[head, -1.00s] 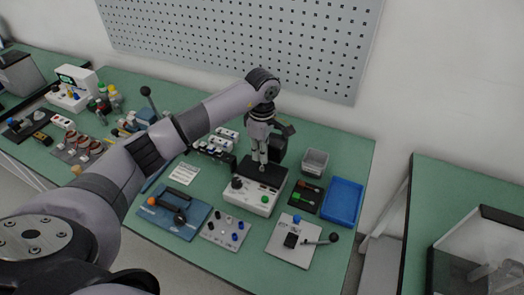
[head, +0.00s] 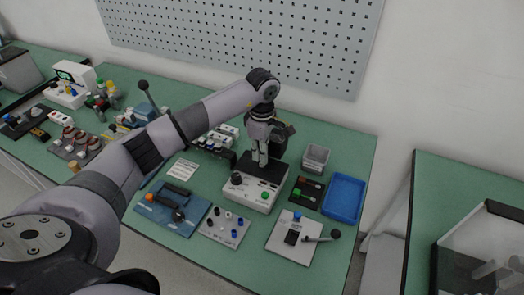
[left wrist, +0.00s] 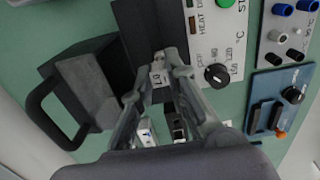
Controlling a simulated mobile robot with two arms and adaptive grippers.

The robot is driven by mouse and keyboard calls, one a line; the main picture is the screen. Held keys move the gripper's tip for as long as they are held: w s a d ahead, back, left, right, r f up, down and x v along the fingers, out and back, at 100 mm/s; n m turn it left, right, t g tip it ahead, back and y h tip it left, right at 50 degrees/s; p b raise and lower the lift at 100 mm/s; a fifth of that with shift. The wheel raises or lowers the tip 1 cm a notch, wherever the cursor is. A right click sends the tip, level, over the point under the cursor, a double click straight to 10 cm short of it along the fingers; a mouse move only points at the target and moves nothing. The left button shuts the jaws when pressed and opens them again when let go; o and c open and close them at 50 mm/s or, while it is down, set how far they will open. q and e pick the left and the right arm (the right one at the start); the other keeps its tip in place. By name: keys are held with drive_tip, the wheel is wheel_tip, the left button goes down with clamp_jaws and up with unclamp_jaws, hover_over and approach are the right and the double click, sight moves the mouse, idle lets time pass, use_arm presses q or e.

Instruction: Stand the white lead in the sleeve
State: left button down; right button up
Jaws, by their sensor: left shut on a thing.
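My left gripper (head: 259,163) hangs fingers-down over the black top of a white control box (head: 250,195). In the left wrist view its fingertips (left wrist: 160,75) are closed on a small white piece with dark marks (left wrist: 158,79), which appears to be the white lead. The fingers hide most of it, so its tilt and whether it touches the black top cannot be told. I cannot make out the sleeve for certain in either view. My right gripper is not in view.
A dark block with a handle (left wrist: 75,95) stands close beside the gripper. White-topped pieces (left wrist: 147,133) stand in a row nearby. A grey bin (head: 315,158), a blue tray (head: 344,199) and a lever plate (head: 293,240) lie to the right. Free green bench shows between them.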

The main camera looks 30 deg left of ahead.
use_arm(q)
drive_tip(key=shift+f, duration=0.2)
drive_tip(key=c, duration=1.5)
unclamp_jaws()
drive_tip(key=shift+r, duration=0.1)
wheel_tip(320, 180, up, 12)
drive_tip(key=shift+f, duration=0.1)
